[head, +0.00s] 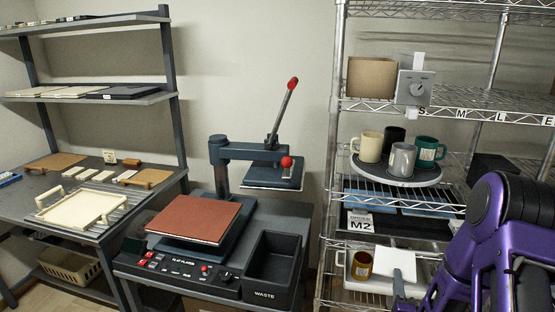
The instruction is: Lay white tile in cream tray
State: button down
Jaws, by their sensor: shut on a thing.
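The white tile (395,261) is at the lower right, in front of the wire rack. My gripper (398,283) is shut on its lower edge; the fingers are small and partly hidden by my arm. The cream tray (58,217), a shallow tray with raised handles, sits on the grey table at the far left. It looks empty. The tile and my gripper are well apart from it.
A heat press with a red-brown pad (194,219) and a black waste bin (272,266) stand between tray and rack. The rack holds mugs on a round tray (398,181) and a white bin (350,278). Small boards (147,178) lie behind the cream tray.

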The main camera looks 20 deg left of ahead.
aim_at(73, 214)
jog(key=j, duration=3.5)
jog(key=k+j, duration=0.1)
jog(key=j, duration=0.95)
jog(key=k+j, duration=0.15)
jog(key=j, duration=0.35)
jog(key=k+j, duration=0.1)
jog(key=j, duration=0.45)
jog(key=u, duration=0.05)
